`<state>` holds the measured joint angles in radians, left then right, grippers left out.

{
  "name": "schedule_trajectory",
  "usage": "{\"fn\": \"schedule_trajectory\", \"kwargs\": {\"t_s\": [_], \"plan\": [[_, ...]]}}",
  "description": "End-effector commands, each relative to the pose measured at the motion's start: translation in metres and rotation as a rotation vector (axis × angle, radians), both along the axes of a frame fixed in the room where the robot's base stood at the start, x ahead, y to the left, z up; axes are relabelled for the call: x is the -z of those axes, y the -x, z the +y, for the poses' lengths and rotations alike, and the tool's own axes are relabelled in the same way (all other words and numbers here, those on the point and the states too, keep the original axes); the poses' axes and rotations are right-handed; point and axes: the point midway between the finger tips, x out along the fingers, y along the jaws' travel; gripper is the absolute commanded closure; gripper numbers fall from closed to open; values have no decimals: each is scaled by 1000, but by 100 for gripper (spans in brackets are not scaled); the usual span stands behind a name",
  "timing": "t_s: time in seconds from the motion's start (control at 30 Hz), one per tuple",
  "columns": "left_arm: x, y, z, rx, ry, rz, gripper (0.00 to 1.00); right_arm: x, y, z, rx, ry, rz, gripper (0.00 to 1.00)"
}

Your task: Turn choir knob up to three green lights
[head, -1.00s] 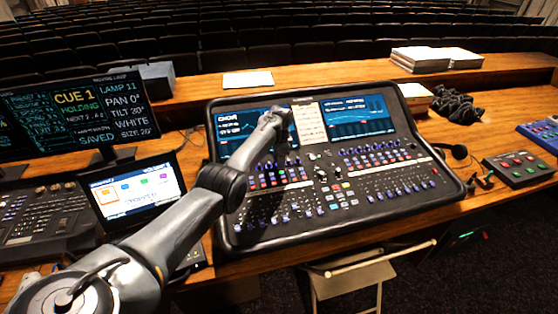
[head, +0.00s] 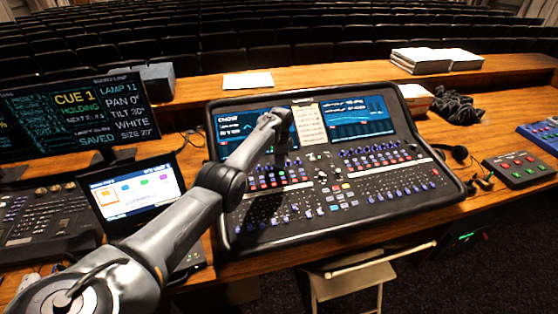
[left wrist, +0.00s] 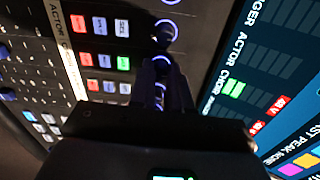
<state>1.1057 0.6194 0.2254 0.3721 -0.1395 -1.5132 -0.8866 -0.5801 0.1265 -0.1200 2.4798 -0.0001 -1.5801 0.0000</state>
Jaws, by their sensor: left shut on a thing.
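My left gripper (head: 284,147) reaches down onto the upper left part of the mixing desk (head: 330,215), just below its left screen (head: 232,122). In the left wrist view its fingers (left wrist: 163,72) are shut on a knob in the column of blue-ringed knobs; the fingers hide most of that knob. It sits beside the strip where a label starting with C follows ACTOR. My right gripper is out of view.
Neighbouring knobs (left wrist: 166,31) and lit buttons (left wrist: 110,27) lie close to the fingers. Monitors (head: 80,110) and a lighting console (head: 45,215) stand to the left. A headset, a dark cable heap (head: 457,106) and a button box (head: 520,168) lie to the right.

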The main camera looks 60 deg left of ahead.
Motion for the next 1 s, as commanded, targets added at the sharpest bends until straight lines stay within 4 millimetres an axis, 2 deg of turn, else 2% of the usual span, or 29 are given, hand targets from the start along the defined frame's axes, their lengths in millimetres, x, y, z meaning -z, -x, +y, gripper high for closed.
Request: {"fn": "schedule_trajectory", "kwargs": {"t_s": [0.53,1.0], "plan": [[1,-1,0,347,-11,34,100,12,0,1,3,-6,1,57],[0,0,0,432,-14,43,100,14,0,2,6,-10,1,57]]}}
